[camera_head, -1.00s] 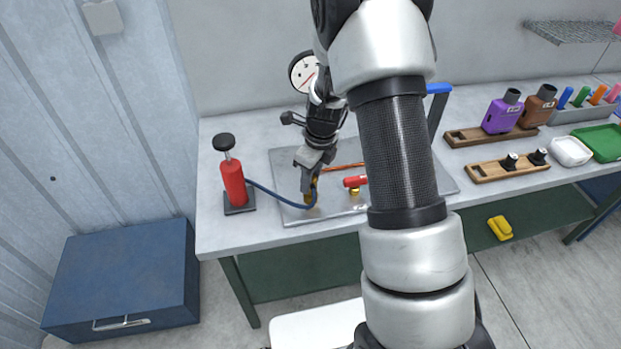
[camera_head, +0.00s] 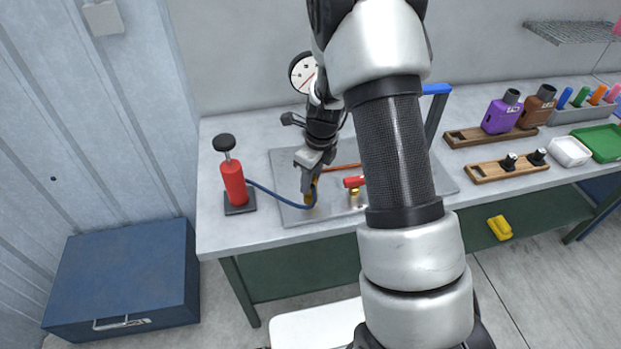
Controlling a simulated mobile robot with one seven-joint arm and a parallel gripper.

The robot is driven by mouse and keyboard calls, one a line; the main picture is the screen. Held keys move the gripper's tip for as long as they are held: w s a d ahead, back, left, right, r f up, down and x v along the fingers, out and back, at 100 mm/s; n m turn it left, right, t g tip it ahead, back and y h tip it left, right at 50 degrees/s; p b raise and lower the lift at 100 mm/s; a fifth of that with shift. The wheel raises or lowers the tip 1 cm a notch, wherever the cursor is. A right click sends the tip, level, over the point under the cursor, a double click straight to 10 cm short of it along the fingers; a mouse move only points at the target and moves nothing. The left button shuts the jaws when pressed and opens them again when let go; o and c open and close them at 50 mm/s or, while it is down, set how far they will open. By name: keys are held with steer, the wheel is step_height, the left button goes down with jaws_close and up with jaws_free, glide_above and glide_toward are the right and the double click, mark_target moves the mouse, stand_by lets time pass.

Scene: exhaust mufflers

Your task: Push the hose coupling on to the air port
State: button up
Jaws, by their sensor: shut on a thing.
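My gripper (camera_head: 310,188) points down over the left part of a metal plate (camera_head: 290,214) on the bench. It is shut on the brass-coloured hose coupling (camera_head: 310,196), which the fingers partly cover. A dark blue hose (camera_head: 282,197) runs from the coupling left to a red hand pump (camera_head: 233,183) with a black knob. Right of the gripper, a red-handled brass fitting (camera_head: 354,184) sits on the plate, partly behind my arm; I cannot tell if it is the air port. The coupling appears apart from this fitting.
A round gauge (camera_head: 303,72) stands behind my gripper. My arm hides the middle of the bench.

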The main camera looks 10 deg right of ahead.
steer(key=shift+f+b, duration=0.4)
steer(key=shift+f, duration=0.2)
steer(key=o, duration=1.1)
steer(key=shift+c, duration=0.2)
step_height(320, 180, up, 17)
steer(key=s+d, duration=0.1)
steer(key=s, duration=0.1)
steer(key=shift+d+p, duration=0.4)
steer(key=shift+p, duration=0.05)
steer(key=shift+r, duration=0.1)
